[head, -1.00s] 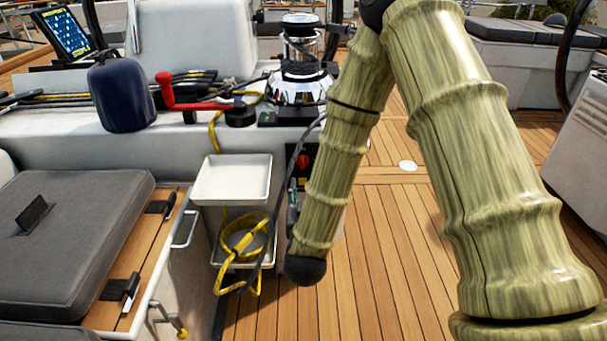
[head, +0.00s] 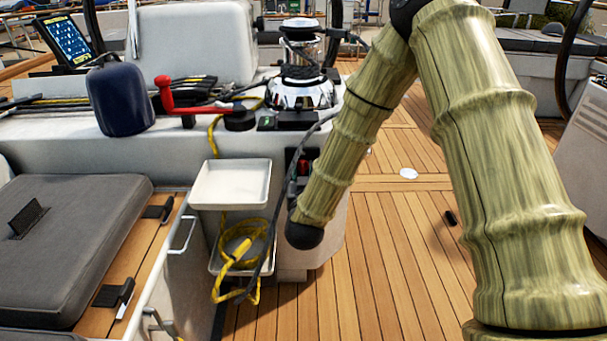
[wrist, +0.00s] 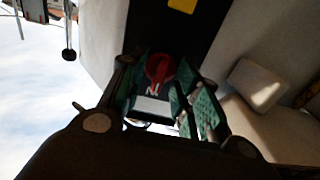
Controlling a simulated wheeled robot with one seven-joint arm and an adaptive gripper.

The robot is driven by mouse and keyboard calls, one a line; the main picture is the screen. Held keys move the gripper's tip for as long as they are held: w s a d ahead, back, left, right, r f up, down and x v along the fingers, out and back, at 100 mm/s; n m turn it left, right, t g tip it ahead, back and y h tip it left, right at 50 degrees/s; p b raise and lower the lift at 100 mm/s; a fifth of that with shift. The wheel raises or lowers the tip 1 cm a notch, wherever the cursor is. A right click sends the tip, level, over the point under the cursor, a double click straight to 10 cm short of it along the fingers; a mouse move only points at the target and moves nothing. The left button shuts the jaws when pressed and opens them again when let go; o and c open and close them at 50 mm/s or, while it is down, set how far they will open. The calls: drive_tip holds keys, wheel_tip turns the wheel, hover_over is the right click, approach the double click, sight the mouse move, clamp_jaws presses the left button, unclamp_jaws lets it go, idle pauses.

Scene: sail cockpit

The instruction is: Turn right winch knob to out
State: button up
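The red winch knob (wrist: 159,69) sits on a dark panel in the wrist view, with light lettering beside it that I can only partly read. In the head view the red knob (head: 304,167) shows small on the dark panel below the chrome winch (head: 301,88), partly hidden by my gripper and arm. My gripper (wrist: 157,84) has its green-padded fingers apart, one on each side of the knob. I see space between the pads and cannot tell whether either touches the knob. In the head view my gripper (head: 297,187) is mostly hidden behind my arm.
A white tray (head: 231,185) and coiled yellow rope (head: 237,253) are left of the panel. A red-handled winch crank (head: 167,97) and a dark blue cover (head: 122,100) are on the console top. A grey cushion (head: 70,240) lies at left. The wooden deck (head: 390,270) is open at right.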

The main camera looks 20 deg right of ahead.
drive_tip(key=shift+d, duration=0.1)
clamp_jaws()
drive_tip(key=shift+m, duration=0.3)
drive_tip(key=m+p, duration=0.1)
drive_tip(key=m, duration=0.3)
drive_tip(key=shift+p, duration=0.35)
drive_tip(key=m, duration=0.4)
drive_tip(key=shift+m+p, duration=0.35)
drive_tip(key=shift+m, duration=0.05)
drive_tip(key=m, duration=0.5)
drive_tip(key=shift+f, duration=0.1)
drive_tip(key=shift+m, duration=1.7)
